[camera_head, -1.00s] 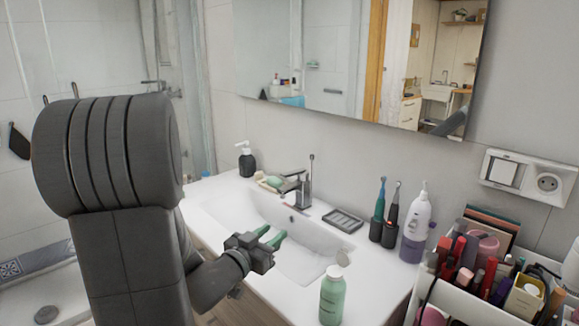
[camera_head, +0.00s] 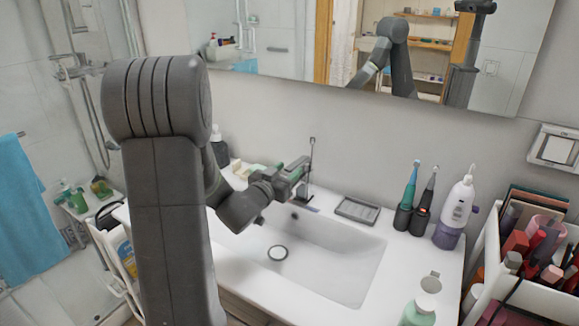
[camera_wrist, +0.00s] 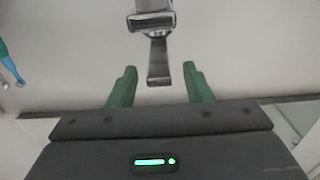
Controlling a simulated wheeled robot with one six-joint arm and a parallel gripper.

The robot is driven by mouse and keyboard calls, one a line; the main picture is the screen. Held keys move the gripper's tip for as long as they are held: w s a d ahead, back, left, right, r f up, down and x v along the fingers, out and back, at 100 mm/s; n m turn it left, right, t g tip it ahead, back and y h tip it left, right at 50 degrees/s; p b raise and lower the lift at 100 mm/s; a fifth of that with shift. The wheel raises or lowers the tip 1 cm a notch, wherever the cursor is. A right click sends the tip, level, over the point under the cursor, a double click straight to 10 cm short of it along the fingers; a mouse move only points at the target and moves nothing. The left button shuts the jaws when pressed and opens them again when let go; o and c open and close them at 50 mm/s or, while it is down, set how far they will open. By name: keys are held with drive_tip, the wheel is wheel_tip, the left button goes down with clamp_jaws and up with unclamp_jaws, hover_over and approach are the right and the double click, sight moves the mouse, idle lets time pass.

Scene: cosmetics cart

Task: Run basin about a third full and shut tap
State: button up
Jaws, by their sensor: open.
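The white basin (camera_head: 330,262) is set in the countertop. The grey metal tap (camera_wrist: 151,22) stands at the basin's back rim, partly hidden by my gripper (camera_head: 298,168) in the head view. In the wrist view its flat lever (camera_wrist: 159,62) points toward my gripper, with its end just ahead of the gap between the two green fingers. The fingers are apart and empty. No stream is visible from the spout, which is mostly hidden.
A soap dish (camera_head: 357,209), toothbrushes in dark cups (camera_head: 411,219) and a white-purple bottle (camera_head: 455,212) stand right of the tap. A green bottle (camera_head: 419,312) is at the front right, beside a cosmetics box (camera_head: 487,262). A mirror (camera_head: 290,50) hangs above.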

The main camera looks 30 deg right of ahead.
drive_tip(key=shift+x, duration=0.95)
drive_tip(key=shift+c, duration=0.3)
